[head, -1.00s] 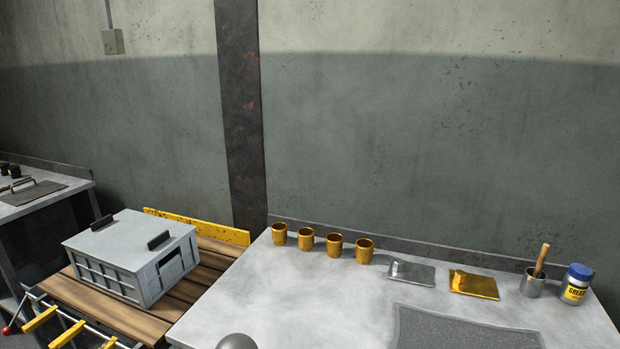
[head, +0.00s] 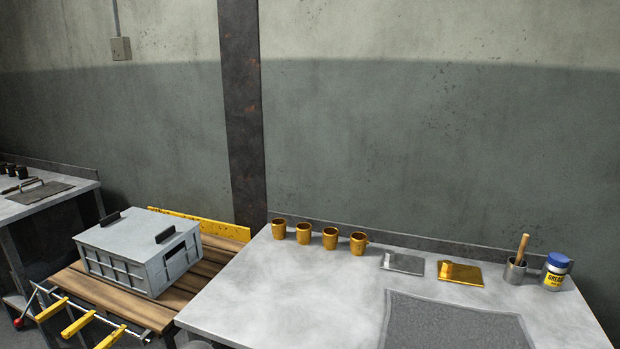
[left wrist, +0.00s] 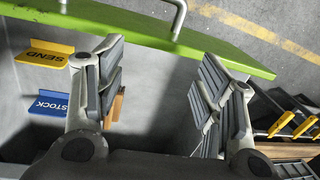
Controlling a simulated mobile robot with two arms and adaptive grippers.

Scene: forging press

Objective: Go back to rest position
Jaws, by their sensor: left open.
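My left gripper (left wrist: 155,88) is open in the left wrist view, its two fingers spread wide with nothing between them. Below it are a grey surface and a green-edged bench (left wrist: 140,30) with a metal handle at the top. My left gripper does not show in the head view, apart from a small rounded grey shape at the bottom edge that may be part of my arm. My right gripper is in neither view.
A grey table (head: 260,285) holds several brass cups (head: 331,238), a steel plate, a brass plate (head: 460,273), a brush pot and a grease jar (head: 556,271). A lidded grey crate (head: 140,252) sits on wooden slats at left. Yellow SEND (left wrist: 45,57) and blue STOCK (left wrist: 47,104) signs lie near my left gripper.

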